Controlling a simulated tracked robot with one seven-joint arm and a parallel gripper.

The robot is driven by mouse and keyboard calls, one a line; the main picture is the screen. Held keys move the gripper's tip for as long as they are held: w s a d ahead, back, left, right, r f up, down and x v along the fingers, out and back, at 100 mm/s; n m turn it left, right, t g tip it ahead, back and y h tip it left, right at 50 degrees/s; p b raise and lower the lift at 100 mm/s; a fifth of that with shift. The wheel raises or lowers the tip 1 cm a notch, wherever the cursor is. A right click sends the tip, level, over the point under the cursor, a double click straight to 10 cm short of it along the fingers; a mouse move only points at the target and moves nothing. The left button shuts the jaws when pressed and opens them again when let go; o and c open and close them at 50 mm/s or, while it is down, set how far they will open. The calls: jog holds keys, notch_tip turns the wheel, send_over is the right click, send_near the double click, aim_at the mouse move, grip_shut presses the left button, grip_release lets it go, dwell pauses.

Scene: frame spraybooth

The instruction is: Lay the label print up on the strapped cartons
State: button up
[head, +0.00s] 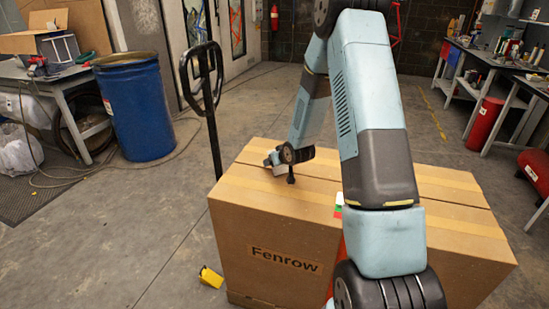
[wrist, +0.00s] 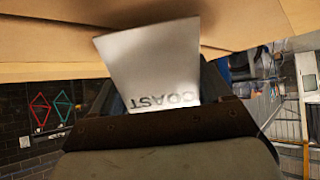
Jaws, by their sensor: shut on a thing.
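The strapped cartons (head: 265,222) stand in front of me as a large brown block with flat tops, paler bands across them and "Fenrow" on the near side. My gripper (head: 283,166) is low over the far left part of the top. In the wrist view, my gripper (wrist: 158,92) is shut on the label print (wrist: 150,66), a pale sheet with "COAST" upside down on it. The brown carton surface (wrist: 50,38) fills the top of that view, close to the sheet's far edge. I cannot tell whether they touch. My arm hides part of the carton top.
A black pallet-truck handle (head: 207,85) rises just behind the cartons' left end. A blue drum (head: 140,105) stands left, beside a grey bench (head: 62,85). A yellow object (head: 211,277) lies near the front left corner. Benches and red cylinders (head: 484,124) line the right side.

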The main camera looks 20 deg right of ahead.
jog(key=shift+f, duration=0.25)
jog(key=o, duration=0.9)
jog(key=shift+o, duration=0.2)
jog(key=v, duration=1.3)
jog(key=shift+s+r, duration=0.2)
jog(key=shift+s, duration=0.1)
